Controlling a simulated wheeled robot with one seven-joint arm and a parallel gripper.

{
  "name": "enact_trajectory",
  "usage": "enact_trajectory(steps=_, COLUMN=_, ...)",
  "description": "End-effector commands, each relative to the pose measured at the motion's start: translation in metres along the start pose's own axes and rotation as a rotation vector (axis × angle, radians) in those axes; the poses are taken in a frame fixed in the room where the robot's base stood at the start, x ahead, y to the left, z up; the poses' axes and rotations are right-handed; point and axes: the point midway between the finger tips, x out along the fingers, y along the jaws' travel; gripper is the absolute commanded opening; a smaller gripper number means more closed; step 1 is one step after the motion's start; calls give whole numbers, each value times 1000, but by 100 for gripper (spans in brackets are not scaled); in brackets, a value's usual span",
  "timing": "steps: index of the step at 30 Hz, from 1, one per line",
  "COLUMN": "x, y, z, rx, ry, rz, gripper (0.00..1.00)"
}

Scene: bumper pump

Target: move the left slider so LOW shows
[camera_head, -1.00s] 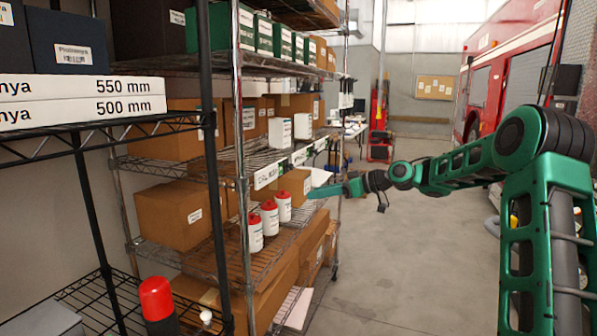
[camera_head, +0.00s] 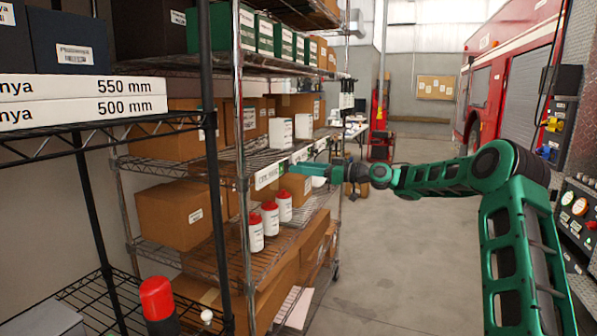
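A white label strip (camera_head: 267,176) is on the front edge of the middle wire shelf. It appears to be the left slider; its lettering is too small to read. My gripper (camera_head: 290,168) points left with its green fingers close to the right end of this strip. I cannot tell whether they touch it. The fingers are seen side-on, so the gap between them does not show. Another white label (camera_head: 300,156) shows farther right along the same shelf edge, partly behind my gripper.
Several white bottles with red caps (camera_head: 270,218) stand on the shelf below my gripper. White containers (camera_head: 280,133) stand on the shelf just above the strip. A metal post (camera_head: 240,120) rises just left of the strip. The floor (camera_head: 390,280) right of the rack is clear.

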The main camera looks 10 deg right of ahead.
Motion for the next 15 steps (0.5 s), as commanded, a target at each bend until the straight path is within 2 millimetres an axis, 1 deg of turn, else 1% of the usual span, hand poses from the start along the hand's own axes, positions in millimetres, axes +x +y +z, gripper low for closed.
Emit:
enact_trajectory(steps=1, x=6, y=-1, z=0, rx=1, ry=1, rz=-2, gripper=36)
enact_trajectory(steps=3, x=12, y=-1, z=0, rx=1, ry=0, rz=-2, gripper=36)
enact_trajectory(steps=6, x=17, y=0, z=0, rx=0, ry=0, rz=0, gripper=36)
enact_trajectory(steps=15, x=18, y=0, z=0, rx=0, ry=-1, rz=0, gripper=36)
